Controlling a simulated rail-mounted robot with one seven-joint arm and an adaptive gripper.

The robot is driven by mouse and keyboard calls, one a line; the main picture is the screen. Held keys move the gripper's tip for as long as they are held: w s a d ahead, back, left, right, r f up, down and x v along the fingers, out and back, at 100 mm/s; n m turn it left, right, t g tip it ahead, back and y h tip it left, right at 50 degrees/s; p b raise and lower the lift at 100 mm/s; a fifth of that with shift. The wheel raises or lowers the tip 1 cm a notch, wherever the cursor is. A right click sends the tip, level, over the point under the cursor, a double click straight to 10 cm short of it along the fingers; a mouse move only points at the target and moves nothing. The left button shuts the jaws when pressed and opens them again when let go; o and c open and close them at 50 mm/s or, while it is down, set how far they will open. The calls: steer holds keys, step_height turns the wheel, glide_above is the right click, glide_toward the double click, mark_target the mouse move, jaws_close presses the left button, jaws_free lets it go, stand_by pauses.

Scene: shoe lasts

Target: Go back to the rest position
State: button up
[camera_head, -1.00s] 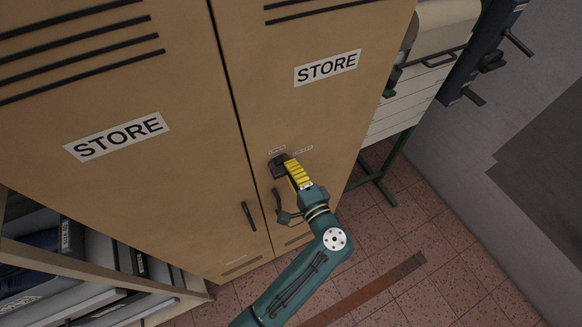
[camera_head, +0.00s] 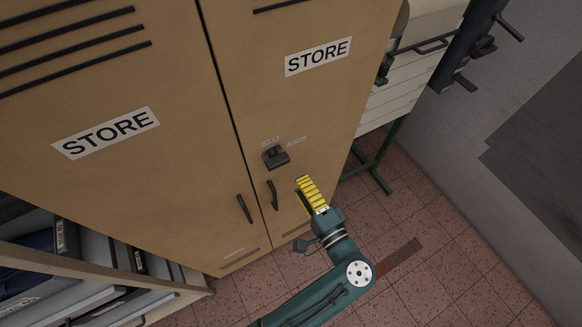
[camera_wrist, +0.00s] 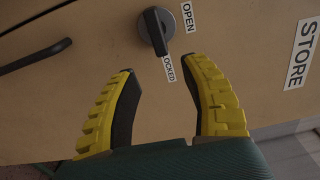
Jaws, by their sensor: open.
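My gripper (camera_head: 306,190) has yellow ribbed fingers with dark pads and sits just in front of the right door of the tan cabinet (camera_head: 190,190). In the wrist view my gripper (camera_wrist: 165,95) is open, with nothing between its fingers. A dark rotary latch knob (camera_head: 276,156) is on the right door, up and left of my gripper and apart from it. In the wrist view the knob (camera_wrist: 157,30) lies beyond the fingertips, its bar pointing towards the LOCKED label (camera_wrist: 170,68), away from the OPEN label (camera_wrist: 187,17). Both cabinet doors look shut.
Two dark door handles (camera_head: 245,209) sit low near the seam. Shelves with binders (camera_head: 100,270) stand at lower left. A white drawer unit (camera_head: 395,100) on a green stand is right of the cabinet. The tiled floor (camera_head: 440,260) at the right is mostly clear.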

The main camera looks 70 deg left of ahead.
steer(key=d, duration=0.2)
steer(key=shift+w+d, duration=0.1)
steer(key=shift+d, duration=0.25)
steer(key=w+d+r+n+t+h+p, duration=0.1)
steer(key=w+d+r+t+h+p, duration=0.25)
steer(key=r, duration=0.55)
steer(key=w+d+r+t+h+p, duration=0.1)
steer(key=w+d+r+t+p, duration=0.1)
steer(key=w+d+r+t, duration=0.45)
steer(key=w+d+r+n+t+h+p, duration=0.1)
steer(key=w+d+r+t+h+p, duration=0.15)
steer(key=w+r, duration=0.55)
steer(key=s+d+r+m+t+h, duration=0.1)
steer(key=s+d+r+t+h, duration=0.2)
steer(key=d+r, duration=0.3)
steer(key=s+d+r+m+t+h, duration=0.1)
steer(key=s+d+r+t+h, duration=0.2)
steer(key=d+r, duration=0.4)
steer(key=s+d+r+m+t+h, duration=0.1)
steer(key=s+d+r+t+h, duration=0.3)
steer(key=r, duration=0.7)
steer(key=shift+d+r+t+h+p, duration=0.35)
steer(key=shift+d+t+h, duration=0.45)
steer(key=shift+d, duration=0.45)
steer(key=shift+s, duration=0.1)
